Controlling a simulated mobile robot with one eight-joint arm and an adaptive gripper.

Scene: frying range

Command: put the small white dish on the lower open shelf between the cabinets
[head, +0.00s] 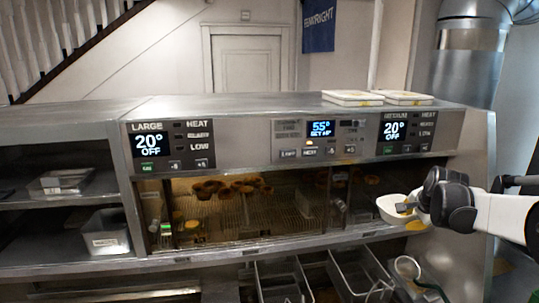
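The small white dish (391,209) is at the right, in front of the range's front face. It looks tilted, with some yellow-brown colour on it. My gripper (408,206) reaches in from the right, and its dark fingers meet the dish's right side. It appears shut on the dish, though the fingertips are partly hidden. Open shelves show at the left, with a lower shelf surface (50,256) below an upper one (25,202). I cannot tell which one is the shelf between the cabinets.
A metal container (105,232) stands on the left lower shelf, another (62,181) above it. The lit warming compartment (285,222) holds several brown items. Wire-handled baskets (360,278) hang below. White flat boxes (352,97) lie on the steel top. A steel duct (468,70) stands at the right.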

